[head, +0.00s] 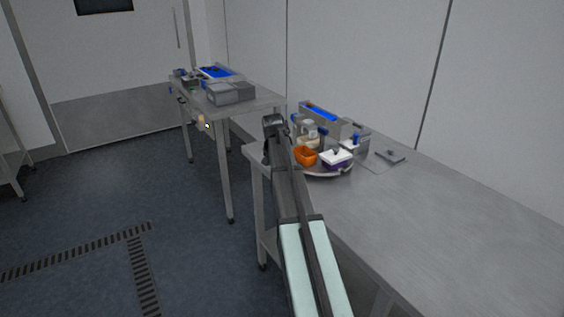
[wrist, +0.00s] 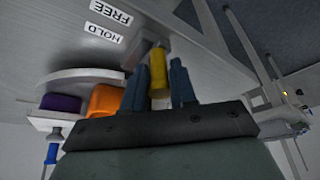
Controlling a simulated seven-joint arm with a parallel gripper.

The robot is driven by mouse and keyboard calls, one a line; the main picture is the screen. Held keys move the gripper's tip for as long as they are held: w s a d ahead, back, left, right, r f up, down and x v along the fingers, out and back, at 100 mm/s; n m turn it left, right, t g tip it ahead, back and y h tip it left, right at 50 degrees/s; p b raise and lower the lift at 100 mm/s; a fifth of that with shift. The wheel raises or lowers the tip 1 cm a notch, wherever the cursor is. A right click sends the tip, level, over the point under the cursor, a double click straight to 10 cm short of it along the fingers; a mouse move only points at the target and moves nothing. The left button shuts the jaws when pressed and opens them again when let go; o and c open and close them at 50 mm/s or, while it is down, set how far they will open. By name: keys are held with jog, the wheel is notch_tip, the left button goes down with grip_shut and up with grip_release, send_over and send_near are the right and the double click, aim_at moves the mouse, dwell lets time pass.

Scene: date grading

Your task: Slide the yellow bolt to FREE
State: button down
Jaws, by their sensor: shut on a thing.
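The yellow bolt (wrist: 159,72) shows in the wrist view, sticking out between my gripper's two dark fingers. My gripper (wrist: 161,66) is shut on it. A grey metal bracket (wrist: 138,54) sits at the bolt's far end. In the head view my gripper (head: 273,124) is at the left end of the long bench, and the bolt is hidden there.
A round tray (head: 325,176) on the bench (head: 440,205) holds an orange cup (head: 305,156) and a purple box with a white lid (head: 337,160), close to my arm. A second table (head: 262,100) with grey boxes stands behind. The bench's right part is clear.

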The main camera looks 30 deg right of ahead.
jog(key=c, duration=1.2)
grip_release()
jog(key=shift+s+a+f, duration=0.1)
jog(key=shift+s+a, duration=0.05)
jog(key=shift+a, duration=0.25)
jog(key=shift+o, duration=0.8)
jog(key=shift+d, duration=0.1)
jog(key=shift+r, duration=0.2)
jog(key=v, duration=1.3)
jog(key=shift+r, duration=0.3)
